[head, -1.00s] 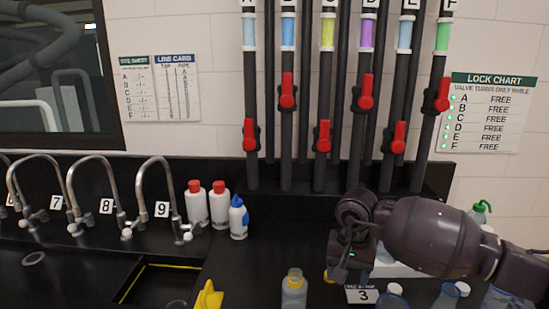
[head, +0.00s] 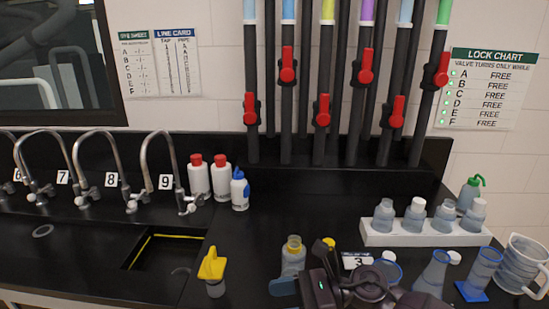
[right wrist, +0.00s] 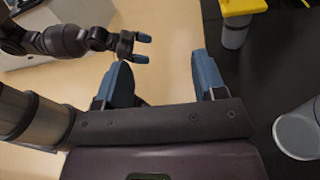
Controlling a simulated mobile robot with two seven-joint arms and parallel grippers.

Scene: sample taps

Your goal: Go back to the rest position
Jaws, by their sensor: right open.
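My right gripper (right wrist: 162,82) is open in the right wrist view, with two blue fingers apart and nothing between them. In the head view part of my right gripper (head: 298,286) shows low at the bottom edge, in front of the bottle with the yellow collar (head: 293,255). My left gripper (right wrist: 137,48) shows at the upper left of the right wrist view, over the pale floor. Its two blue fingertips are apart and empty. My left arm is not in the head view.
The black counter carries a yellow-topped bottle (head: 213,268), a white rack (head: 376,237) of bottles, a flask (head: 433,274) and a jug (head: 522,265). Taps stand at the left behind a sink (head: 165,255). Pipes with red valves (head: 321,110) rise at the back.

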